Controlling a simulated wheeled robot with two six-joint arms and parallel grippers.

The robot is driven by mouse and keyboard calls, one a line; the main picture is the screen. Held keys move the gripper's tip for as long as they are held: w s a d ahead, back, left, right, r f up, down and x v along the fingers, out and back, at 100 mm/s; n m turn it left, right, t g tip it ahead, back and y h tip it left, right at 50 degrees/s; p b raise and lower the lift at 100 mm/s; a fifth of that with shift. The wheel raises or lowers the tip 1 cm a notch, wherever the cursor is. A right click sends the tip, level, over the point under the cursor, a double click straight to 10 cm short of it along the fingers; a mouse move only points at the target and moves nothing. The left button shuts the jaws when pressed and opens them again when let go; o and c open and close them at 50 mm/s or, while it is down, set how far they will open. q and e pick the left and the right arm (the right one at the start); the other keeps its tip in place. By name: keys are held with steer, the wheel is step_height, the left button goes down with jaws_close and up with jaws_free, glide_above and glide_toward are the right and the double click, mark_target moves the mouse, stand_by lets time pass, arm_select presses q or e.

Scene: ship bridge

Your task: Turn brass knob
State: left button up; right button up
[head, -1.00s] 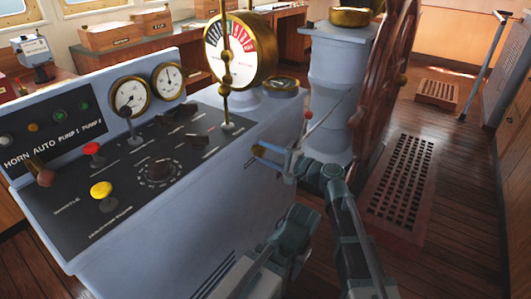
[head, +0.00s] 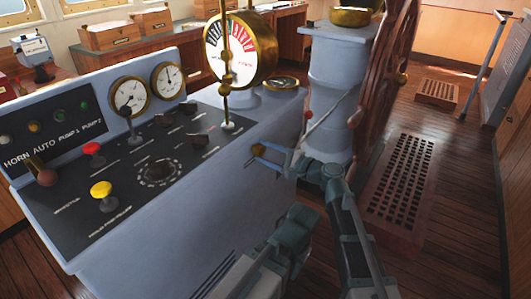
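A small brass knob (head: 257,149) sits on the right side face of the grey console, below its top edge. My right gripper (head: 258,156) is at this knob, its blue fingertips pointing left, one above the other with a small gap. The fingers partly cover the knob. I cannot tell whether they press on it or stand apart around it. My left gripper is not in view.
The grey console (head: 180,235) fills the left, with gauges, levers and a yellow button (head: 101,189). A brass telegraph dial (head: 236,50) stands behind. A wooden wheel (head: 388,75) and grey pedestal (head: 332,100) stand beyond my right arm. A grating (head: 400,190) lies right.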

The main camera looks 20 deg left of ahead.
steer(key=o, duration=0.4)
steer(key=v, duration=1.4)
steer(key=shift+f+p, duration=0.1)
steer(key=shift+p, duration=0.2)
steer(key=shift+w, duration=0.1)
steer(key=s+d+f+n+g+h, duration=0.2)
steer(key=s+d+f+n+h, duration=0.1)
steer(key=f, duration=0.4)
steer(key=s+d+f+n+g+h, duration=0.1)
steer(key=s+d+f+n+h, duration=0.1)
steer(key=s+f+h, duration=0.3)
steer(key=s+d+f+n+g+h, duration=0.1)
steer(key=s+d+f+n+h, duration=0.2)
steer(key=d, duration=0.5)
steer(key=s+d+f+n+g+h, duration=0.1)
steer(key=s+d+f+h, duration=0.1)
steer(key=d+f+h, duration=0.55)
steer(key=s+a+r+n+p, duration=0.1)
steer(key=s+a+r+p, duration=0.1)
steer(key=r+p, duration=0.6)
steer(key=s+a+r+n+g+p, duration=0.1)
steer(key=a+r+p, duration=0.3)
steer(key=r+p, duration=0.4)
steer(key=s+a+r+n+y+p, duration=0.1)
steer(key=s+a+r+n+p, duration=0.1)
steer(key=r+p, duration=0.6)
steer(key=shift+s+a+r, duration=0.5)
steer(key=shift+s+r, duration=0.1)
steer(key=shift+r, duration=0.2)
